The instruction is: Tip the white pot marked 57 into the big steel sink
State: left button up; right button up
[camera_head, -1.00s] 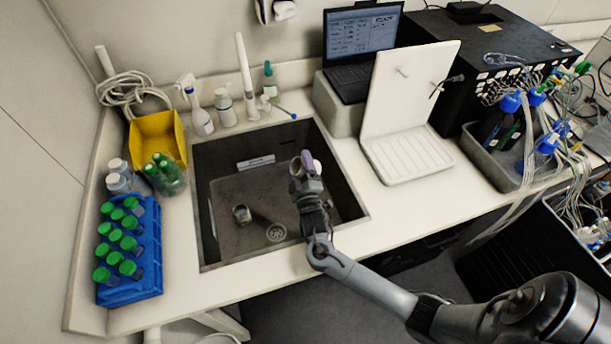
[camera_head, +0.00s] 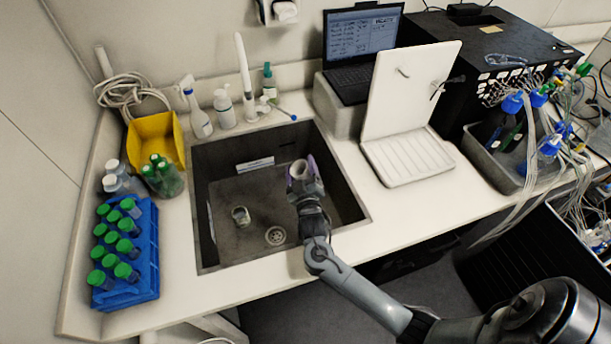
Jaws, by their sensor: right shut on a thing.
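My right gripper (camera_head: 303,178) is over the right part of the big steel sink (camera_head: 225,160). It is shut on a small whitish pot (camera_head: 299,169), with purple finger pads beside it. The pot's round mouth shows towards the camera, with a darker inside. No 57 marking can be read, and the gripper hides part of the pot's side. I cannot tell the pot's exact tilt or its height above the sink floor. My left gripper is not in view.
A small cup-like thing (camera_head: 240,215) lies in the sink near the drain (camera_head: 275,236). A tap (camera_head: 244,75) and bottles stand behind the sink. A blue rack (camera_head: 146,260) of green-capped bottles is at left. A white drying rack (camera_head: 410,160) stands at right.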

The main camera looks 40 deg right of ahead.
jog(key=m, duration=0.1)
jog(key=f+m, duration=0.1)
jog(key=shift+a+m+b, duration=0.1)
jog(key=shift+m+b, duration=0.2)
jog(key=shift+b, duration=0.05)
jog(key=shift+r+m+g, duration=0.1)
jog(key=shift+m+g, duration=0.2)
jog(key=shift+m, duration=0.1)
jog(key=m, duration=0.1)
jog(key=f+m, duration=0.1)
jog(key=m, duration=0.1)
jog(key=shift+a+b, duration=0.1)
jog(key=shift+b, duration=0.3)
jog(key=shift+w, duration=0.1)
